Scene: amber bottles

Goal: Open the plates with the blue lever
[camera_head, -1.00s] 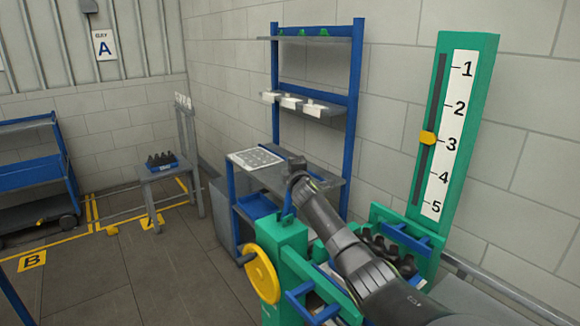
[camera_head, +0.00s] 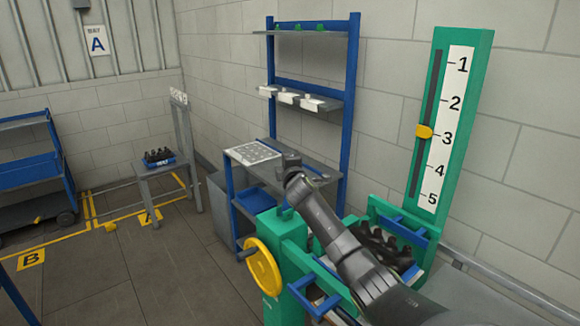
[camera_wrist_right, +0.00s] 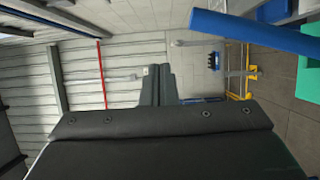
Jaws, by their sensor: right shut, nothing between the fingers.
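A green machine stands at the lower right, with a green plate (camera_head: 377,207) and blue bars around a group of dark bottles (camera_head: 378,247). One blue bar (camera_head: 402,232) is on the far side. A blue handle-like part (camera_head: 316,301) is on the near side; I cannot tell which is the lever. My right arm crosses in front of the machine and hides part of it. My left gripper is not in view.
A yellow handwheel (camera_head: 262,268) is on the machine's left. A green scale post (camera_head: 480,50) numbered 1 to 5 has a yellow pointer (camera_head: 424,131) near 3. A blue shelf rack (camera_head: 353,80) stands behind. The floor at left is mostly clear.

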